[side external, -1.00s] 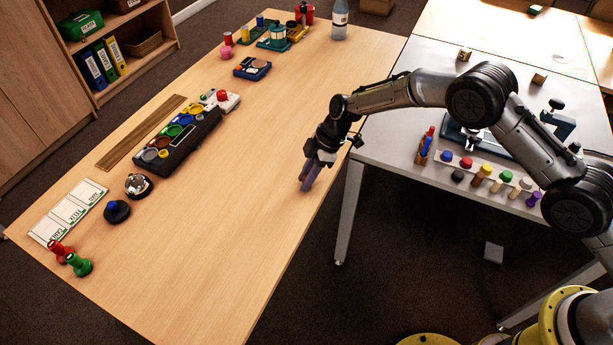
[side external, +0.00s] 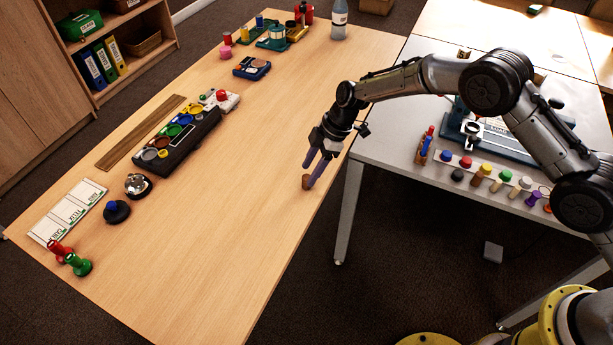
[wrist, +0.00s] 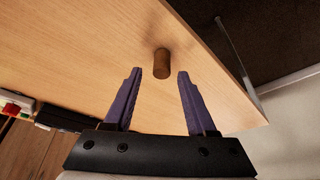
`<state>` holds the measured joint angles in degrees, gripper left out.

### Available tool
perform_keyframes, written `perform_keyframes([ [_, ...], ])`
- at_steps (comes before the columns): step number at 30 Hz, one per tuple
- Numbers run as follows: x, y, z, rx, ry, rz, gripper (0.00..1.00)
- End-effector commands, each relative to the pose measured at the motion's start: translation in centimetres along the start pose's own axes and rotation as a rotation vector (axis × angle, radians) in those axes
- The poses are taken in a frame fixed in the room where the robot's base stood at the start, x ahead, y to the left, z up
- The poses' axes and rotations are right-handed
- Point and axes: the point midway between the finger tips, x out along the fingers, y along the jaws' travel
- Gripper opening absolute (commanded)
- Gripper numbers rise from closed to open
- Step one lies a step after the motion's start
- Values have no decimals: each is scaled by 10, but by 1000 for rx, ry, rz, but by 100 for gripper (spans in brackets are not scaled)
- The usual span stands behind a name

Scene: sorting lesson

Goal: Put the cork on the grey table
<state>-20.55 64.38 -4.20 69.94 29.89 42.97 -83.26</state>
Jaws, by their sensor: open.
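The cork (side external: 306,182) is a small brown cylinder standing on the wooden table near its right edge. It also shows in the wrist view (wrist: 161,63), just beyond and between my fingertips. My gripper (side external: 313,170) has purple fingers, is open and empty, and is just above and beside the cork. Its fingers are spread apart in the wrist view (wrist: 158,75), with no contact visible. The grey table (side external: 385,153) stands to the right of the wooden table, behind my arm.
On the grey table, a row of coloured pegs (side external: 488,172) and a blue press-like device (side external: 470,130) take up room. The wooden table (side external: 230,230) is clear around the cork. A black tray of coloured cups (side external: 180,140) and a bell (side external: 137,185) lie to the left.

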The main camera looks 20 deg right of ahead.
Motion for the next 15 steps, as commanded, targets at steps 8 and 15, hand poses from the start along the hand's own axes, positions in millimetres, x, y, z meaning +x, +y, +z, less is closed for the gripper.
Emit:
perform_keyframes([
  [8, -62, 4, 3, 1, 0, 2, 57],
  [15, -95, 4, 3, 0, -1, 1, 57],
])
